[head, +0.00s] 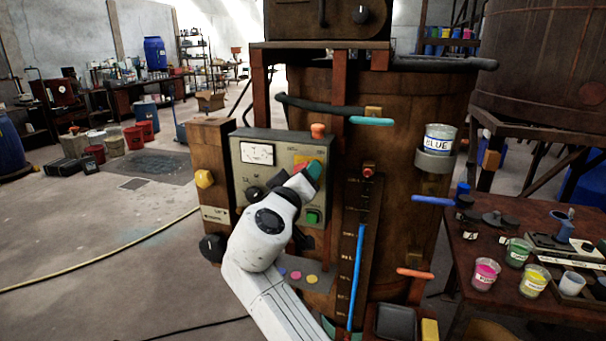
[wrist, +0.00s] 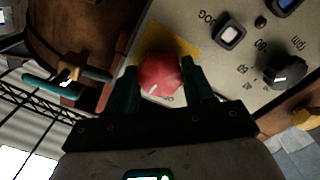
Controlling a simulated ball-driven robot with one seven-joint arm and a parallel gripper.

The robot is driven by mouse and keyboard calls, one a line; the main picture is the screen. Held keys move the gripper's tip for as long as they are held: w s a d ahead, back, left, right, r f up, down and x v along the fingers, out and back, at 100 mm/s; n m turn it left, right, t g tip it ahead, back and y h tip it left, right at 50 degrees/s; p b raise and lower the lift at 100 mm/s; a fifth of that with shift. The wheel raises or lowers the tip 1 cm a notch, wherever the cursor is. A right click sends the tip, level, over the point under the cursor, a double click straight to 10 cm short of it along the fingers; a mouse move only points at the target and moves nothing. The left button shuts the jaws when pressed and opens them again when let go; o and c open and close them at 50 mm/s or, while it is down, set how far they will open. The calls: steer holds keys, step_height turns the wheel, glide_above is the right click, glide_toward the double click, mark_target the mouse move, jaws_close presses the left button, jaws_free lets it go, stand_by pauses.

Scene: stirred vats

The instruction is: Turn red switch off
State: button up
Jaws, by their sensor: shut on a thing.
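The red switch (wrist: 160,75) is a rounded red knob with a small white mark, set on a yellow plate (wrist: 186,40) on the vat's control panel (head: 282,148). In the wrist view the two dark green fingers of my gripper (wrist: 159,67) stand on either side of the knob, shut on it. The white mark points down and to the left in that view. In the head view my wrist and a green finger cover most of the switch, so its setting cannot be read there.
The panel also carries a white meter (head: 257,153), a black knob (head: 254,193), a green button (head: 312,216) and an orange-red button (head: 318,131) on top. Coloured levers stick out of the vat to the right. A table (head: 462,262) with paint cups stands at the right.

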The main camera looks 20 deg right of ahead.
steer(key=shift+a+r+n+p, duration=0.1)
steer(key=shift+n+p, duration=2.6)
steer(key=shift+n, duration=2.2)
steer(key=o, duration=1)
steer(key=shift+o, duration=0.2)
steer(key=b+v, duration=0.1)
steer(key=v, duration=0.9)
steer(key=shift+s+a+b, duration=0.2)
steer(key=shift+s+b, duration=0.1)
steer(key=shift+b, duration=0.1)
